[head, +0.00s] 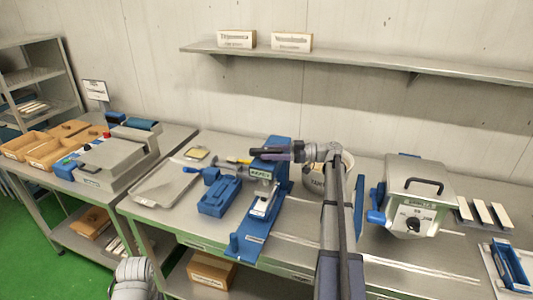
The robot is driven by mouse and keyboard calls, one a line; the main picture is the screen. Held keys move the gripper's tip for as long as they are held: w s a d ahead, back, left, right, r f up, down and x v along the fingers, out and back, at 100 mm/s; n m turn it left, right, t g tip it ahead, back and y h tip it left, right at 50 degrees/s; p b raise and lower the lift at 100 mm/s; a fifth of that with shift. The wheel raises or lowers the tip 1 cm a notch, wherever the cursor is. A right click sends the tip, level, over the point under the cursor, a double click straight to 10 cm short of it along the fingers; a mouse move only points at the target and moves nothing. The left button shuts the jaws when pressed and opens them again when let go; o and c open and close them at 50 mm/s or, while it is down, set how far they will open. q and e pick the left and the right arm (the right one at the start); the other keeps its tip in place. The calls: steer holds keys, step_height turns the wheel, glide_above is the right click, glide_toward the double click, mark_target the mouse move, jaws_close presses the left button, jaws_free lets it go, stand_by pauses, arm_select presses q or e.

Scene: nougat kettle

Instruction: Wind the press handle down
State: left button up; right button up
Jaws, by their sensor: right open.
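The blue press (281,179) stands upright on the middle table, with a labelled head and a long blue base reaching toward the front edge. A pale bar lies along its base. A blue knob (190,170) on a short rod shows to the left of the press; I cannot tell if it is the press handle. My right gripper (262,153) is open and reaches in from the right, in front of the press's top. It hides part of the top, and contact is unclear. My left gripper is out of view; only part of my left arm shows at the bottom.
A blue fixture (219,197) and a metal tray (167,186) lie left of the press. A pale pot (313,178) stands behind my right arm. A grey lidded machine (416,188) stands to the right. A wall shelf (365,60) hangs above.

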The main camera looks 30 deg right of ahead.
steer(key=shift+w+a, duration=0.3)
steer(key=shift+a, duration=0.25)
jaws_close()
